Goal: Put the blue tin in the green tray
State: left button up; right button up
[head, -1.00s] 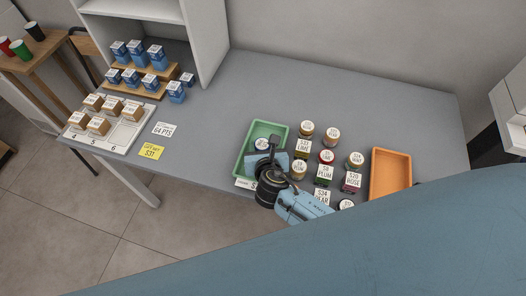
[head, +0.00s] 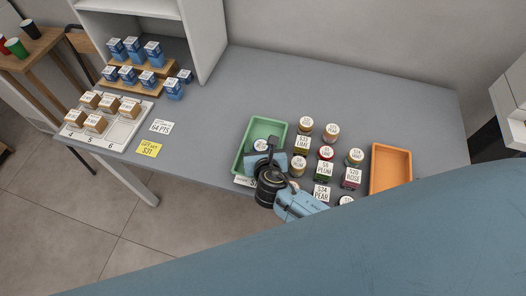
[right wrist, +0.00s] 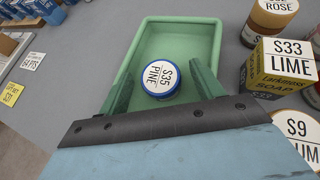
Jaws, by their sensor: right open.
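The blue tin (right wrist: 160,80), with a white lid label reading S35 PINE, sits inside the green tray (right wrist: 212,35) in the right wrist view. In the head view its pale lid (head: 261,145) shows in the green tray (head: 245,155), partly covered by my right gripper. My right gripper (right wrist: 162,88) is open, with one finger on each side of the tin and a visible gap at both sides. In the head view the right gripper (head: 272,150) is over the near part of the tray. My left gripper is not in view.
Several labelled jars and soap boxes (head: 325,172) stand close to the right of the green tray. An orange tray (head: 390,170) is further right. Blue boxes on wooden steps (head: 150,88) and a white tray of brown boxes (head: 125,132) are at left. The counter's middle is clear.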

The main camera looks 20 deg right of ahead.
jog(key=p+v, duration=0.2)
jog(key=v, duration=1)
jog(key=shift+r, duration=0.1)
jog(key=shift+s, duration=0.15)
